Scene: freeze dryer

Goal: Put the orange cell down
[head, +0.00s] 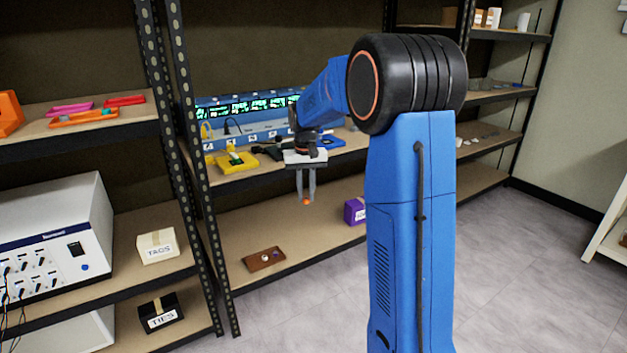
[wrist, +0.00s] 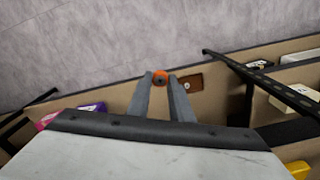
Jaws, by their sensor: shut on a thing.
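The orange cell (wrist: 160,77) is small and round and sits between the fingertips of my gripper (wrist: 160,80) in the wrist view. In the head view my gripper (head: 306,198) points down, shut on the orange cell (head: 306,202), in front of the shelving. The cell hangs in the air, above the level of the lower shelf (head: 310,235). A brown tray (head: 264,259) with a few small round items lies on that lower shelf, below and left of my gripper. The tray also shows in the wrist view (wrist: 188,81), partly hidden behind a finger.
A purple box (head: 354,211) stands on the lower shelf to the right. A yellow holder (head: 232,161) and a blue one (head: 328,142) sit on the shelf above, near my wrist. Black uprights (head: 198,190) stand to the left. The lower shelf is bare around the tray.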

